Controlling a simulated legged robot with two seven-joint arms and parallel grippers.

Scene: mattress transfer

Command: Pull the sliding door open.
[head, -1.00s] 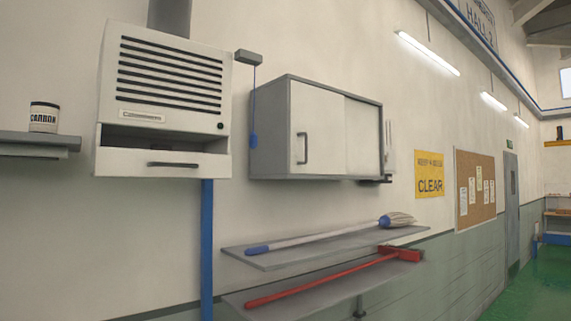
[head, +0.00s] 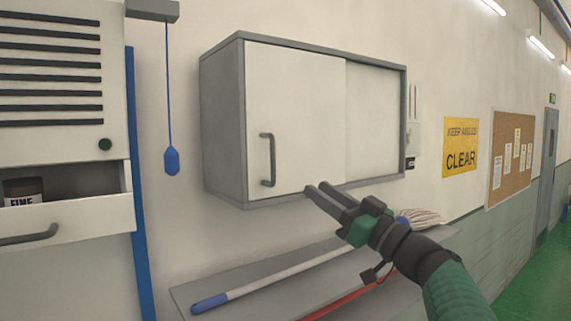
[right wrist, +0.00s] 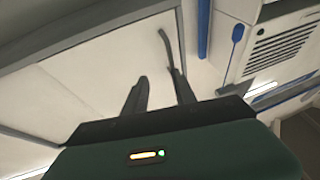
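The wall cabinet (head: 222,125) has a grey frame and two white door panels. Its left sliding door (head: 300,105) carries a dark vertical bar handle (head: 268,160) near its left edge. The right panel (head: 375,120) sits behind it, and the cabinet looks closed. My right gripper (head: 318,190) is just right of and below the handle, in front of the door's lower edge. Its two fingers are apart with nothing between them. In the right wrist view the fingers (right wrist: 160,92) point toward the handle (right wrist: 167,48), apart from it. My left gripper is not in view.
A vented unit (head: 50,70) with an open lower drawer (head: 80,222) is at left. A blue pull cord (head: 171,160) hangs between it and the cabinet. Below, a shelf (head: 195,285) holds a blue-handled mop (head: 290,270), with a red-handled tool (head: 350,297) lower down.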

